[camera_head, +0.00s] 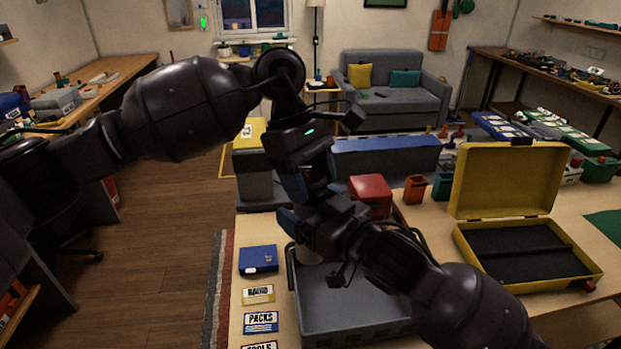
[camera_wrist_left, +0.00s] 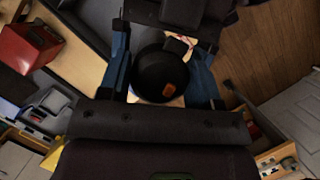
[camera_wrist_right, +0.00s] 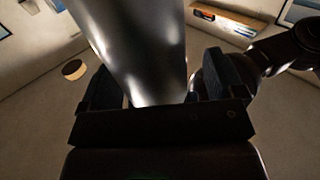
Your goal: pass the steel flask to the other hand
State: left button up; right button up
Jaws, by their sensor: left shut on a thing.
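The steel flask (camera_wrist_right: 135,45) is shiny metal and fills the space between the fingers of my right gripper (camera_wrist_right: 162,75) in the right wrist view. A gap shows between the flask and the right-hand finger, so this gripper looks open around it. In the left wrist view the flask's round black end (camera_wrist_left: 158,78), with a small orange mark, sits between the blue fingers of my left gripper (camera_wrist_left: 161,65), which is shut on it. In the head view my left gripper (camera_head: 311,182) is just above my right gripper (camera_head: 308,215), and the arms hide most of the flask.
A grey tray (camera_head: 350,307) lies below the grippers. A blue box (camera_head: 258,259) and label cards (camera_head: 258,294) are left of it. A red box (camera_head: 371,192) stands close behind, and an open yellow case (camera_head: 510,181) stands to the right.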

jog(key=v, duration=1.2)
jog(key=s+d+f+m+h, duration=0.2)
jog(key=s+d+f+h, duration=0.1)
jog(key=f, duration=0.8)
jog(key=s+d+f+m+g+h, duration=0.1)
jog(key=s+d+f+m+h, duration=0.1)
jog(key=d+f+h, duration=0.3)
jog(key=s+d+f+m+g+h, duration=0.1)
jog(key=s+d+f+m+h, duration=0.2)
jog(key=f, duration=1.4)
jog(key=s+d, duration=0.2)
jog(key=d, duration=0.3)
jog(key=shift+d+f+h, duration=0.25)
jog(key=shift+d+h, duration=0.15)
